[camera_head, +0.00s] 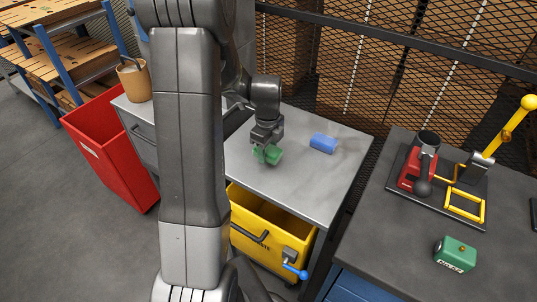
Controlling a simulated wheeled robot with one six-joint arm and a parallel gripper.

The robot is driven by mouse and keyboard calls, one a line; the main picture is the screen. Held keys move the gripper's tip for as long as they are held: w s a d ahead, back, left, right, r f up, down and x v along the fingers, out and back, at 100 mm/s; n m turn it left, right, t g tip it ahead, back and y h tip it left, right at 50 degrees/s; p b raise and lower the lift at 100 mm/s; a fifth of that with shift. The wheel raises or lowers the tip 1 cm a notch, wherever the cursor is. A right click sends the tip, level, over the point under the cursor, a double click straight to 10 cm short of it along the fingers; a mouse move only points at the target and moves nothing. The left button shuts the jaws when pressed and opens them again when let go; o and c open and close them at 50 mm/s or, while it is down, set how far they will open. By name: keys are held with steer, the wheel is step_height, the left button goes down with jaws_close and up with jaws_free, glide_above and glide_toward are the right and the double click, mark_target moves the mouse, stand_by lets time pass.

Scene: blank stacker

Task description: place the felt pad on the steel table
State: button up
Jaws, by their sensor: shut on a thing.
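My gripper (267,142) points down over the steel table (292,188), a light grey metal top in the middle of the head view. It is shut on a small green piece, which I take to be the felt pad (268,154). The fingers partly cover the pad. The pad is low over the left half of the top; I cannot tell whether it touches the surface. My own arm hides the left part of the table.
A blue block (323,143) lies right of the gripper. A yellow bin (263,240) is under the top. At right, a dark bench holds a red press (413,170) and a green box (455,254). A red bin (110,150) stands left. The table's front is clear.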

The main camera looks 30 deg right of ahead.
mark_target(268, 156)
steer(key=shift+f, duration=1.55)
steer(key=o, duration=0.9)
steer(key=shift+o, duration=0.2)
steer(key=shift+r, duration=0.1)
step_height(268, 156, up, 12)
steer(key=shift+r, duration=0.1)
